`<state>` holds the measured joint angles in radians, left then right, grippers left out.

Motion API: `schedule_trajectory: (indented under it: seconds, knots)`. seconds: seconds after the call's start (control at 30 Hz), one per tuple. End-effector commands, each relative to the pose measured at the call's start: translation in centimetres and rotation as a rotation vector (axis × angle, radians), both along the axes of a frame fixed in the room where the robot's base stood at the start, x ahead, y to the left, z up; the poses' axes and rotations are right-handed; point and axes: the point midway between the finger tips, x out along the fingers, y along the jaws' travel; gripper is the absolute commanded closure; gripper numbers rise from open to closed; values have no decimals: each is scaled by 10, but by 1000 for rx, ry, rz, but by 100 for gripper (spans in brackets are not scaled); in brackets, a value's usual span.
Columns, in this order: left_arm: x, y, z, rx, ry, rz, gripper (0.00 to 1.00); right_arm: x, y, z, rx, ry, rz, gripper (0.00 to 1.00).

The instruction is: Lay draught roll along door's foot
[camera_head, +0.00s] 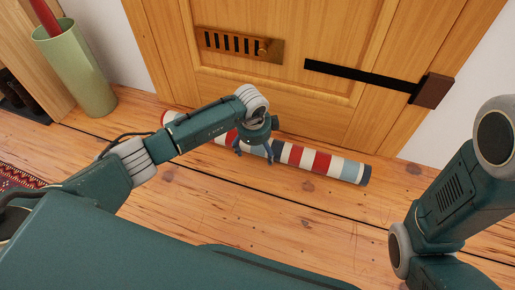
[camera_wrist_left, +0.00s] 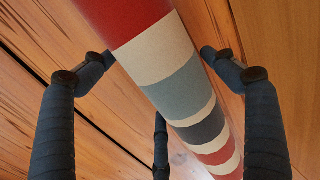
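The draught roll (camera_head: 318,163) is a long tube striped red, cream, light blue and dark. It lies on the floor, running roughly along the foot of the wooden door (camera_head: 340,115); whether it touches the door I cannot tell. My left gripper (camera_head: 254,158) is over the roll's middle and hides part of it. In the left wrist view the roll (camera_wrist_left: 178,75) passes between the spread fingers (camera_wrist_left: 156,58). The fingertips are close to its sides, with no clear grip showing. My right arm is at the right edge; its gripper is out of view.
A green bin (camera_head: 78,75) holding a red object stands left of the door. A patterned rug (camera_head: 18,178) lies at the left edge. A black bar (camera_head: 360,74) and a slotted plate (camera_head: 238,45) are on the door. Plank floor in front is clear.

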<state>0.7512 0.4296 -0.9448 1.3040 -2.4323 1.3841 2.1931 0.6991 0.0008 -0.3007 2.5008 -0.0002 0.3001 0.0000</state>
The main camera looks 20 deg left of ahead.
Motion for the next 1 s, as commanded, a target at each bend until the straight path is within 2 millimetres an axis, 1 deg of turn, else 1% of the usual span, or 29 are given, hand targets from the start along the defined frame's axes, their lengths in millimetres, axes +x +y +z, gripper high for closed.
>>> schedule_trajectory:
  seconds: [0.3, 0.43, 0.57, 0.8, 0.9, 1.0]
  knots:
    - [1, 0, 2, 0, -2, 0, 4, 0, 0, 1, 0, 0, 0, 62]
    - [0, 0, 11, 0, -2, 0, 4, 0, 0, 9, 0, 0, 0, 62]
    - [-4, 1, 34, 1, -3, 1, 4, 0, 0, 27, 0, 0, 0, 62]
    - [-14, 1, 85, 1, -3, 0, 4, 0, 0, 63, 1, -1, -1, 62]
    - [-18, 1, 101, 1, -2, 0, 4, 0, 0, 74, 1, -1, -1, 62]
    - [-20, 1, 112, 0, -2, -1, 4, 0, 0, 81, 1, -1, -1, 62]
